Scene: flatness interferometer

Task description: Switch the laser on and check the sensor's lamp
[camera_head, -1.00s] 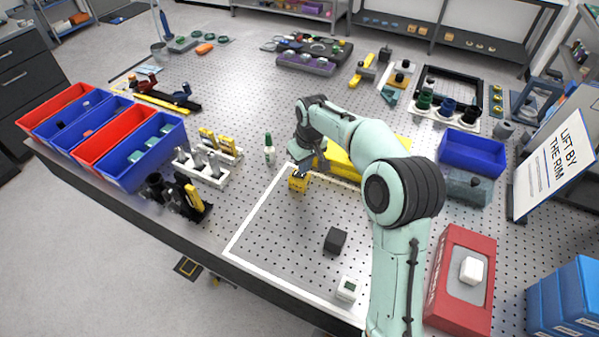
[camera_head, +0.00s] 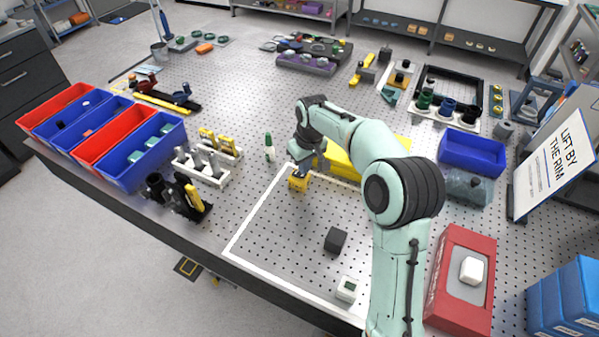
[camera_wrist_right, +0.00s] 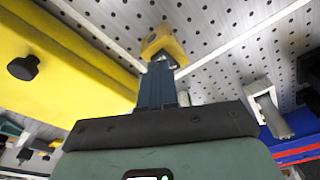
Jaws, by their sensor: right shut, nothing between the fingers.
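A small yellow block (camera_head: 298,183), possibly the laser, sits at the corner of the white outline on the perforated table. It also shows in the wrist view (camera_wrist_right: 165,40). My right gripper (camera_head: 301,172) points down at it; in the wrist view its shut, empty fingers (camera_wrist_right: 160,68) reach the block's near side. I cannot tell whether they touch. A black cube (camera_head: 335,240) and a small white box with a greenish face (camera_head: 347,288) stand inside the outline; either may be the sensor. No lit lamp can be made out. My left gripper is out of view.
A large yellow object (camera_head: 342,163) lies just behind my right gripper; its black knob (camera_wrist_right: 23,68) shows in the wrist view. A green-capped bottle (camera_head: 269,147) and a white rack (camera_head: 200,167) stand to the left. A red box (camera_head: 451,310) is at right.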

